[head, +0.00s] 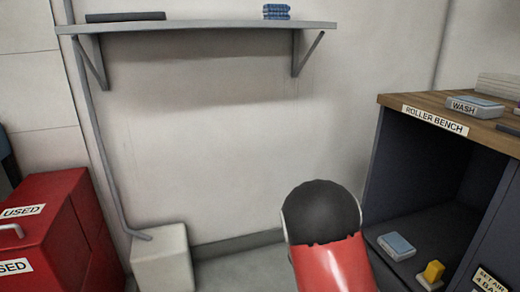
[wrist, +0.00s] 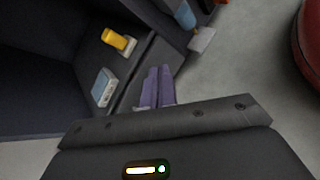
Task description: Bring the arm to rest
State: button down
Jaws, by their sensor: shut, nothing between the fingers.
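My gripper (wrist: 159,74) shows in the wrist view, its two purple fingers side by side, shut and empty. It is in front of the dark open lower part of the roller bench. My red and black arm (head: 330,262) rises at the bottom centre of the head view, which does not show the gripper's fingers.
The roller bench (head: 435,118) stands right, with a WASH box (head: 474,107) on top. Its lower shelf holds a blue-grey box (head: 397,246) and a yellow item (head: 433,271). A red cabinet (head: 60,240), pale block (head: 162,262) and wall shelf (head: 200,26) are left and behind.

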jog(key=s+a+r+m+t+y+p, duration=0.2)
jog(key=s+a+r+m+y, duration=0.3)
jog(key=s+r, duration=0.4)
jog(key=s+a+r+m+t+y+p, duration=0.3)
jog(key=s+a+r+m+t+y, duration=0.2)
jog(key=r, duration=1.1)
jog(key=s+a+y, duration=0.1)
jog(key=s+a, duration=0.2)
jog(key=s, duration=0.1)
jog(key=shift+s+r+m+y, duration=0.25)
jog(key=shift+s+m+y, duration=0.05)
jog(key=shift+s+y, duration=0.1)
